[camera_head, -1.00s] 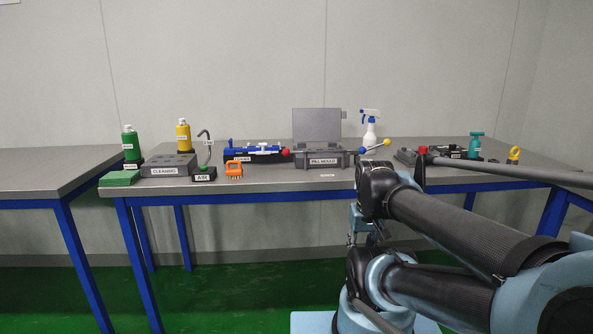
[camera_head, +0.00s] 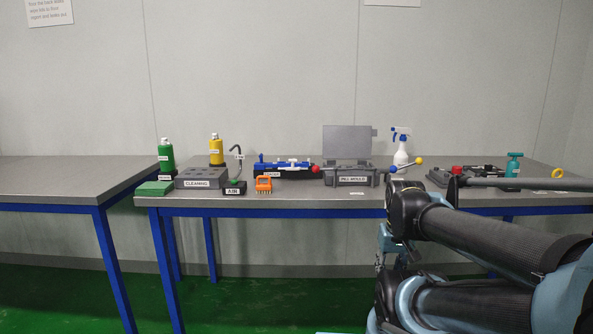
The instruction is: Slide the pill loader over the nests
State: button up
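A long blue device with a red ball at its right end (camera_head: 285,168) lies on the table just left of the mould; its small label is hard to read, and I cannot tell for sure that it is the pill loader. The grey pill mould (camera_head: 351,180) stands at mid table with its grey lid raised upright behind it. The nests inside cannot be made out. What may be my gripper (camera_head: 380,262) shows small and dark below my arm's joint, under the table's front edge, away from the objects. Its fingers are too unclear to read.
Left on the table (camera_head: 275,202) are a cleaning block (camera_head: 202,179), a green pad (camera_head: 154,188), green and yellow bottles, an air hose and an orange brush (camera_head: 263,184). A spray bottle (camera_head: 401,148) stands behind right. My arm covers part of the right side.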

aim_at(261, 165)
jog(key=k, duration=1.3)
jog(key=u, duration=0.65)
jog(key=i, duration=1.2)
jog(key=z, duration=0.15)
